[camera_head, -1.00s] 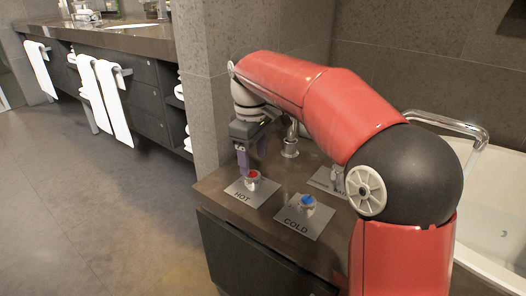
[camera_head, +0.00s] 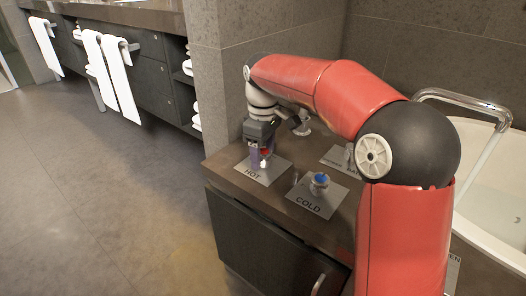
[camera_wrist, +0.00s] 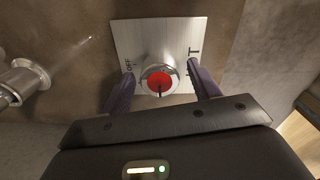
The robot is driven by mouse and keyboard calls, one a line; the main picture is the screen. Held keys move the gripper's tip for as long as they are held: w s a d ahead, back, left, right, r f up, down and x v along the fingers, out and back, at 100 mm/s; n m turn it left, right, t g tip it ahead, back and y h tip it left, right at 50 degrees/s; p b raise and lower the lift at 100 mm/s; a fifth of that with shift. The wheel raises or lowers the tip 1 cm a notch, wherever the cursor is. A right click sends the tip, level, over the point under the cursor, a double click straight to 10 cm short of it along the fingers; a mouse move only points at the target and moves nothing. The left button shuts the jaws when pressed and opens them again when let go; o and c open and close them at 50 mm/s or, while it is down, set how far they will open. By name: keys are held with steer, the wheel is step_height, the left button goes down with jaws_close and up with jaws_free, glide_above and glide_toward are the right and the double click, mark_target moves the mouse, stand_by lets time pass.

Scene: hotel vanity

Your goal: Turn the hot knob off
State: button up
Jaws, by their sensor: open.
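The hot knob is a silver knob with a red cap on a metal plate marked HOT. In the wrist view the hot knob (camera_wrist: 160,80) sits between my gripper's two purple fingers, with a gap on each side. The plate (camera_wrist: 160,35) shows OFF at its left, and a dark pointer mark on the cap faces the bottom of the picture. In the head view my gripper (camera_head: 261,158) is over the HOT plate (camera_head: 268,177), open, and hides most of the knob.
The cold knob (camera_head: 320,180), with a blue cap, stands to the right on its own plate (camera_head: 318,199). A third plate (camera_head: 338,157) lies behind it. A metal spout (camera_wrist: 25,78) is at the left in the wrist view. A bathtub (camera_head: 490,215) is at the right.

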steer(key=c, duration=1)
